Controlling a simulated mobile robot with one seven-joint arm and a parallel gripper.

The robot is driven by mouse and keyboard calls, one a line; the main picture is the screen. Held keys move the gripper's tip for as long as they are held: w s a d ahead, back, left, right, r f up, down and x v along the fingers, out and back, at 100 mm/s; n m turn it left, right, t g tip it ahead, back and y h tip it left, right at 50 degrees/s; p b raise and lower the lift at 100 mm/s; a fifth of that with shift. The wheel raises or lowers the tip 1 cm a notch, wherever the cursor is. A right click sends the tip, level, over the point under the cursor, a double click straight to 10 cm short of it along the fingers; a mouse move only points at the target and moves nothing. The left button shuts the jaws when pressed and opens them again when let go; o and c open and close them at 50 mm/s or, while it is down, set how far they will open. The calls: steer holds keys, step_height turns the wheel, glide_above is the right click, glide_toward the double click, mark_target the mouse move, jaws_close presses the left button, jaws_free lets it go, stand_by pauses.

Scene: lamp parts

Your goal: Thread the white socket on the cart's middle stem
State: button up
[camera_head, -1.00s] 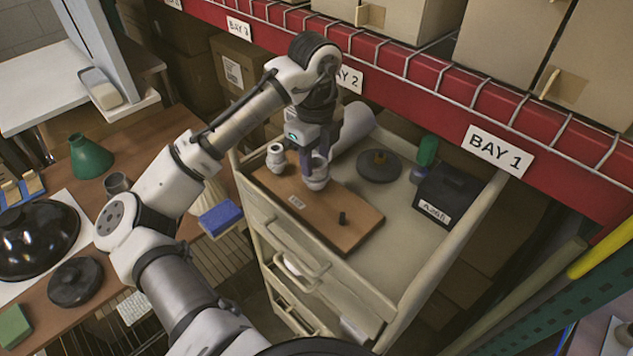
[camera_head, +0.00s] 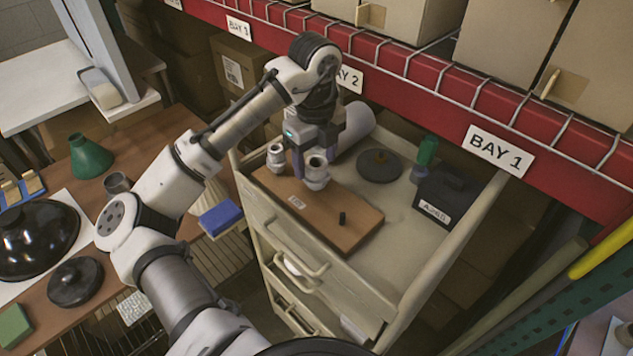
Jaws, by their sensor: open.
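The white socket (camera_head: 316,176) stands upright at the middle position of the wooden board on the cart. The other finger is mostly hidden, so I cannot tell whether either touches. A second white socket (camera_head: 275,157) stands at the board's left end. A bare short black stem (camera_head: 342,218) stands toward the right. How far the middle socket is threaded cannot be seen.
The cart (camera_head: 405,268) also holds a dark round disc (camera_head: 379,166), a black labelled box (camera_head: 445,196), a green-capped bottle (camera_head: 426,152) and a pale roll (camera_head: 356,124). The red shelf beam (camera_head: 430,90) runs behind. A workbench with lamp shades stands at left.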

steer(key=shift+r, duration=0.1)
step_height(320, 180, up, 14)
steer(key=b, duration=0.1)
steer(key=shift+b, duration=0.35)
steer(key=shift+f, duration=0.25)
